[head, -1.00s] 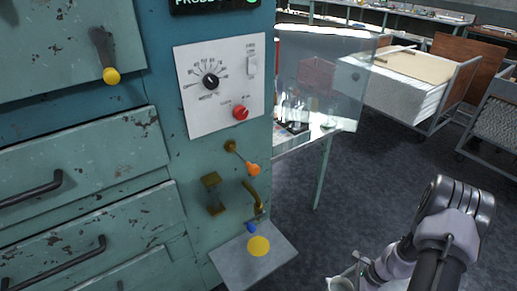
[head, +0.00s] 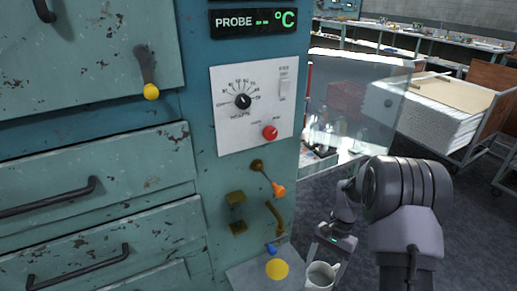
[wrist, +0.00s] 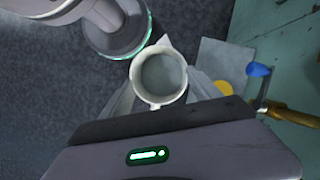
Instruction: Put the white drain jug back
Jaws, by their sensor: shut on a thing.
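The white drain jug (head: 320,275) is upright at the bottom of the head view, at the right edge of the grey shelf. In the wrist view the jug (wrist: 159,76) shows from above, with grey inside it. The brass drain tap (head: 277,219) with a blue tip (head: 271,249) is above the disc. I cannot tell whether the jug touches the shelf.
The teal cabinet (head: 205,200) stands close on the left. Its panel (head: 253,105) has a dial and a red knob (head: 270,132). An orange-tipped lever (head: 278,189) sticks out above the tap. A clear screen (head: 355,100) stands behind. Dark floor is open on the right.

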